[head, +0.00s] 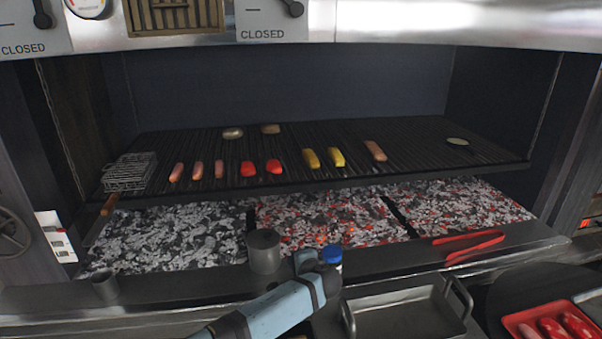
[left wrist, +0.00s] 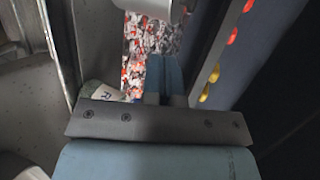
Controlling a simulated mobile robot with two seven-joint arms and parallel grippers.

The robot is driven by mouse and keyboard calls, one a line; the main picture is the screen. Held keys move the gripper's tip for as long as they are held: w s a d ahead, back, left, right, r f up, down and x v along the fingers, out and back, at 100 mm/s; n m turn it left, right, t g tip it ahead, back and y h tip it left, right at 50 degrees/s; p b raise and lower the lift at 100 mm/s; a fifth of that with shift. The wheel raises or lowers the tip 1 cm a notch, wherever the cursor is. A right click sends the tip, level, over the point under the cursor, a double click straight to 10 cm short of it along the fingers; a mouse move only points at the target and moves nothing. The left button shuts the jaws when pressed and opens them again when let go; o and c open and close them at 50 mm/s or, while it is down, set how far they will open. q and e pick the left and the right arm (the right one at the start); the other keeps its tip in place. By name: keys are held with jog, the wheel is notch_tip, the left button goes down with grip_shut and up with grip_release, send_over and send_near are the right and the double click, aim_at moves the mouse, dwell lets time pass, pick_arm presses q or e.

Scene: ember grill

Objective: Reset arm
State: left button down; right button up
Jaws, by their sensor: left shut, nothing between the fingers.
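My left arm comes in from the bottom of the head view. Its left gripper (head: 305,262) is over the front ledge of the grill, just right of the metal cup (head: 263,251). In the left wrist view the blue fingers of the left gripper (left wrist: 164,65) are together, with nothing between them, and point toward the ember bed (left wrist: 140,45). A white item with a blue top (head: 332,256) shows right beside the gripper; I cannot tell whether they touch. My right gripper is not in view.
The grill grate (head: 430,135) holds sausages, red and yellow pieces and a wire basket (head: 130,172). Glowing embers (head: 330,217) lie below. Red tongs (head: 468,247) rest on the front ledge. A metal pan (head: 405,315) and red tray (head: 515,322) stand at the lower right.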

pick_arm(q)
jog(key=s+a+f+n+g+h, duration=0.25)
jog(key=s+f, duration=0.25)
jog(key=s, duration=0.6)
jog(key=s+a+f+n+g+h, duration=0.2)
jog(key=s+f+n+g, duration=0.15)
jog(key=s, duration=0.85)
jog(key=s+a+r+n+g+h, duration=0.1)
jog(key=s+a+r+n, duration=0.25)
jog(key=s+a, duration=0.8)
jog(key=s+a+r+n+g+h, duration=0.15)
jog(key=s+a+r, duration=0.25)
jog(key=s+a, duration=0.7)
jog(key=w+d+f+t+h+p, duration=0.2)
jog(key=d+f+t+p, duration=0.1)
jog(key=d+f+t, duration=0.4)
jog(key=shift+w+d+f+m, duration=0.2)
jog(key=shift+d+f+m, duration=0.2)
jog(key=shift+d+f, duration=1.1)
jog(key=shift+a+f+t, duration=0.15)
jog(key=shift+a+t, duration=0.05)
jog(key=shift+t, duration=0.05)
